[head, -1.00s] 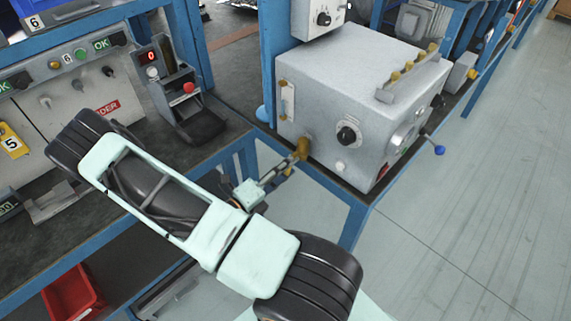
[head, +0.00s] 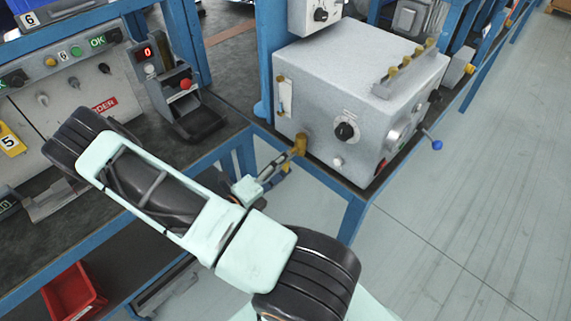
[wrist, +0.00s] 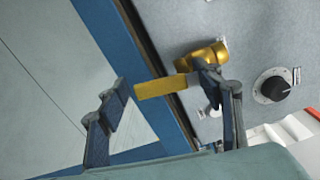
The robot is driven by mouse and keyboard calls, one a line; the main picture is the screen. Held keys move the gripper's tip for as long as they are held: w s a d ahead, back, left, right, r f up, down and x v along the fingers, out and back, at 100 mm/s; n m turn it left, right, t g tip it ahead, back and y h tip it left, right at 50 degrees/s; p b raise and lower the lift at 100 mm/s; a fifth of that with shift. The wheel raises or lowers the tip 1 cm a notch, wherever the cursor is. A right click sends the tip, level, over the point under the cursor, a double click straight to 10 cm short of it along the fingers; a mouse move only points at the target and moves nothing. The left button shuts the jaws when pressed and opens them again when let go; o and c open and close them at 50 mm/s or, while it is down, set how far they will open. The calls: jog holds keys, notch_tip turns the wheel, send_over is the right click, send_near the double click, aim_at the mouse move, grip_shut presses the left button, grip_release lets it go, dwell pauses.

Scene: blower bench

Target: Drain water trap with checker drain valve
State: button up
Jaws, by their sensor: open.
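The checker is a grey box (head: 350,95) on the blue-framed bench. A brass drain valve (head: 300,143) sticks out low at its left front corner. In the wrist view the valve's round brass body (wrist: 208,55) meets the grey panel, and a flat brass lever (wrist: 162,86) reaches left from it. My gripper (wrist: 168,108) is open, one finger left of the lever's end and the other by the valve body. I cannot tell whether the right finger touches it. In the head view my gripper (head: 268,174) is at the valve, partly hidden by my arm.
A black knob (head: 345,131) and a blue-tipped lever (head: 432,142) sit on the box. A pale upright strip (head: 284,97) is on its left side. A device with a red button (head: 185,85) stands to the left. Blue bench legs and edges lie close below the gripper.

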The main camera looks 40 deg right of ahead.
jog(key=s+a, duration=0.1)
jog(key=a, duration=1.1)
